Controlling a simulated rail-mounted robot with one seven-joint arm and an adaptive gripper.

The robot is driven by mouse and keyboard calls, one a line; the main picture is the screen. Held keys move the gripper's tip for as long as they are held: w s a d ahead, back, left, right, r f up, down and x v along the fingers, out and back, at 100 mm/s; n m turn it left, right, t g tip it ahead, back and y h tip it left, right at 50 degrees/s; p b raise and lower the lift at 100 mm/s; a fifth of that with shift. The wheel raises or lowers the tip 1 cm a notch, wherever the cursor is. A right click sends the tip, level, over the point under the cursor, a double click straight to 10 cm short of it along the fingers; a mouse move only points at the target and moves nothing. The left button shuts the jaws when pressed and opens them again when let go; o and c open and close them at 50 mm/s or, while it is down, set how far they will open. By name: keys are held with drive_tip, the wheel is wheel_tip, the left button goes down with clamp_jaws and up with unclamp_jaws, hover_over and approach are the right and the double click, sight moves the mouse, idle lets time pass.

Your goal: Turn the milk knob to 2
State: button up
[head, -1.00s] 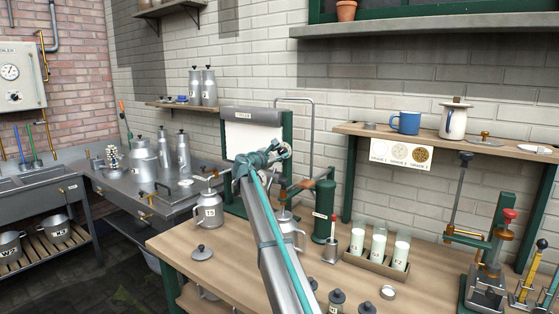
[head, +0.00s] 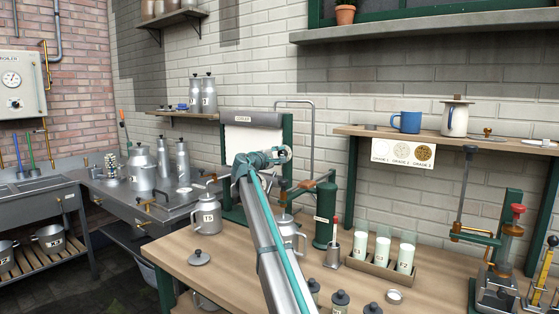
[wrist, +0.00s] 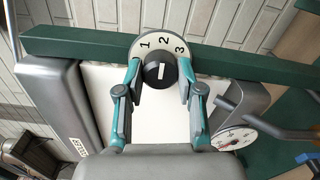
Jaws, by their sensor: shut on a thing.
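In the wrist view, the round black knob (wrist: 158,73) sits on a pale dial plate (wrist: 147,45) marked 1, 2 and 3, fixed to a green bar. A short white mark on the knob looks roughly upright, in line with the 2. My gripper (wrist: 161,76) has one teal-and-grey finger on each side of the knob and is shut on it. In the head view, my gripper (head: 283,154) is at the right side of the cooler (head: 252,118). My arm hides the knob there.
A round gauge (wrist: 235,138) is close to the right finger in the wrist view. Below my arm, the wooden bench (head: 240,258) holds a can marked T5 (head: 208,217), a green cylinder (head: 325,215) and a tray of milk glasses (head: 383,268).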

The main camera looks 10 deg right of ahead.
idle(0.3)
drive_tip(key=o, duration=1.2)
drive_tip(key=shift+c, duration=0.2)
drive_tip(key=v, duration=1.2)
